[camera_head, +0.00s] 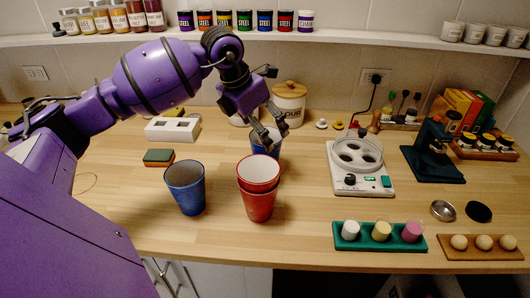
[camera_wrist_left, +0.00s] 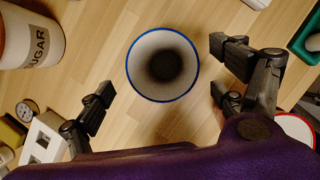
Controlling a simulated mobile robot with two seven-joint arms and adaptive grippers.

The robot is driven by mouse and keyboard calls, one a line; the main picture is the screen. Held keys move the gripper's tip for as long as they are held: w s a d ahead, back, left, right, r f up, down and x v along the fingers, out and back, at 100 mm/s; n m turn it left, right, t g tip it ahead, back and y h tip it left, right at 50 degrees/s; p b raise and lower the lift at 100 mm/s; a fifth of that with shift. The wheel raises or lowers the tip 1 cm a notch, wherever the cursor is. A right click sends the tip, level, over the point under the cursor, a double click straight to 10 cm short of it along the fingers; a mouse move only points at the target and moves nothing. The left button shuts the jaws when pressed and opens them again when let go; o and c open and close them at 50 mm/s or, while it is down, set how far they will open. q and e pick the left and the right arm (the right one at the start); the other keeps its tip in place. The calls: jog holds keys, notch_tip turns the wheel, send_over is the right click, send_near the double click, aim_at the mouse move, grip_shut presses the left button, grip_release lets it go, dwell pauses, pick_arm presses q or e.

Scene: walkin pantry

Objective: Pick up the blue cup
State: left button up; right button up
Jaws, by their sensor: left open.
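One blue cup (camera_head: 267,149) stands behind the stacked red cups (camera_head: 259,203), partly hidden by them and by my left gripper (camera_head: 275,136). In the left wrist view this cup (camera_wrist_left: 133,75) shows from above, with a blue rim and a pale, empty inside. My left gripper (camera_wrist_left: 162,78) is open above it, its fingers on either side of the rim, apart from it in the picture. A second blue cup (camera_head: 185,190) stands upright at the front left. My right gripper is not in view.
The red cups' rim shows at the right edge of the wrist view (camera_wrist_left: 298,127). A sugar canister (camera_head: 289,108) stands behind the cup. A white hotplate device (camera_head: 366,183) is to the right, and a green-brown sponge (camera_head: 158,157) to the left.

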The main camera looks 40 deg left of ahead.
pick_arm(q)
jog(key=x, duration=0.4)
jog(key=shift+w, duration=0.1)
jog(key=c, duration=0.8)
